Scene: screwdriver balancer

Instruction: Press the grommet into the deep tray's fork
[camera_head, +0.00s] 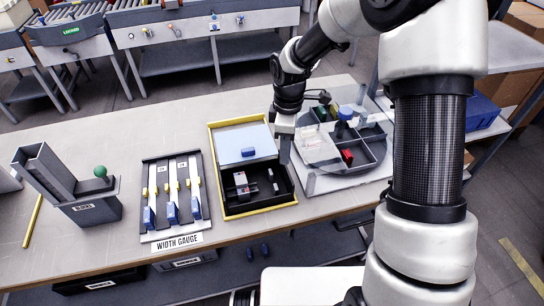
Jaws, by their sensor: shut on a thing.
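My gripper (284,155) points down at the right wall of a black, yellow-rimmed tray (231,216). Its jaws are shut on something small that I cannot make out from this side. I cannot pick out the grommet or the fork for certain. A pale blue-grey panel (240,137) with a blue knob (248,152) covers the tray's back half. The open front half holds a small grey and red piece (241,183) and a dark upright part with light marks (272,184). I cannot tell whether my gripper touches the tray wall.
A round, compartmented tray (371,155) with a clear cover and coloured pieces stands right of my gripper, close to it. A width gauge (172,196) with blue sliders and a grey bin with a green ball (100,171) stand left. The table's back left (120,125) is clear.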

